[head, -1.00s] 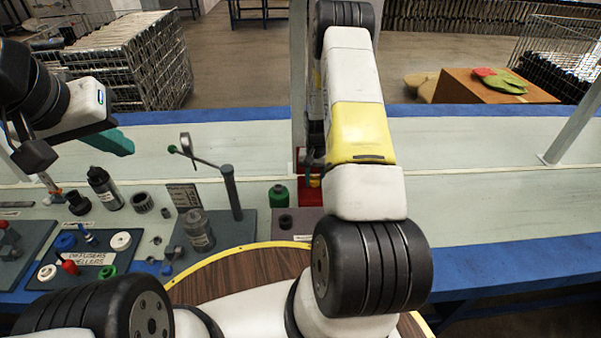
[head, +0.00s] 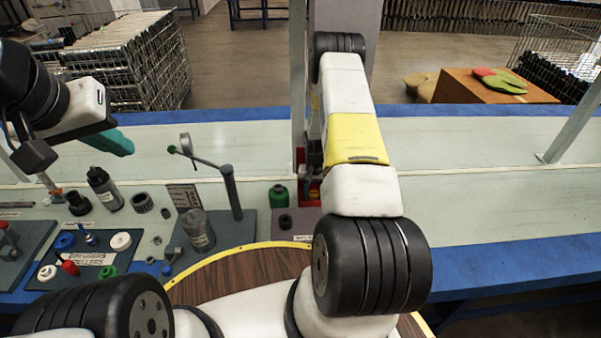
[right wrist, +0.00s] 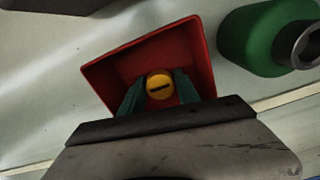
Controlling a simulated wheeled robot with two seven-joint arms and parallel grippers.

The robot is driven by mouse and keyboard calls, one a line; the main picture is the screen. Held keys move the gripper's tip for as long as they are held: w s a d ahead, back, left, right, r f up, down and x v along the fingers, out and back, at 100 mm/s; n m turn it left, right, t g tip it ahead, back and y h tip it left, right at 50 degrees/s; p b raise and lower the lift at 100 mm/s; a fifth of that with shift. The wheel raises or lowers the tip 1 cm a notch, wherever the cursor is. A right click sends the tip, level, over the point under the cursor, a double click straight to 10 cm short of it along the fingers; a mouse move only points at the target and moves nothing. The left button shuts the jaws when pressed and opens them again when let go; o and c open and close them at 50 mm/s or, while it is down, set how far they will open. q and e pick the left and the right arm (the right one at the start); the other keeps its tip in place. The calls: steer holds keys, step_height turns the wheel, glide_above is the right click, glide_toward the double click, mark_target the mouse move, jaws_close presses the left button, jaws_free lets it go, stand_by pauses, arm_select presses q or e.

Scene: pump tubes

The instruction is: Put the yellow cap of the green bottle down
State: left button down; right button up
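The yellow cap (right wrist: 159,86), with a dark slot across its top, sits between the two green fingertips of my right gripper (right wrist: 160,92). The fingers press on its sides. It is over or inside an open red tray (right wrist: 200,45); I cannot tell whether it touches the floor. The green bottle (right wrist: 255,42) stands apart, right of the tray, its grey neck uncapped; in the head view the bottle (head: 278,196) is left of the tray (head: 301,160). My arm hides most of the right gripper there. My left gripper (head: 110,142) hangs over the bench at left; its opening is unclear.
A grey post with a lever (head: 230,190) and a grey jar (head: 198,230) stand left of the green bottle. A dark board (head: 40,282) with small coloured parts lies at front left. The bench right of my right arm (head: 480,215) is clear.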

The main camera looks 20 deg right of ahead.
steer(key=shift+o, duration=1)
steer(key=shift+r, duration=0.15)
step_height(320, 180, up, 12)
step_height(320, 180, up, 12)
steer(key=t, duration=0.1)
glide_above(314, 193)
steer(key=a, duration=0.3)
steer(key=s+a+r+n+t, duration=0.1)
steer(key=s+a+r, duration=0.15)
steer(key=r, duration=0.45)
steer(key=s+a+r+n+t, duration=0.1)
steer(key=s+a+r, duration=0.15)
steer(key=r, duration=0.45)
steer(key=s+a+r+n+t+y, duration=0.1)
steer(key=s+a+r, duration=0.2)
steer(key=s+r, duration=0.3)
steer(key=s+a+r+n+t+y, duration=0.1)
steer(key=s+r, duration=0.6)
steer(key=s, duration=0.8)
steer(key=shift+s+a+r+n+t, duration=0.3)
steer(key=shift+a+n+t, duration=0.35)
steer(key=shift+a, duration=0.55)
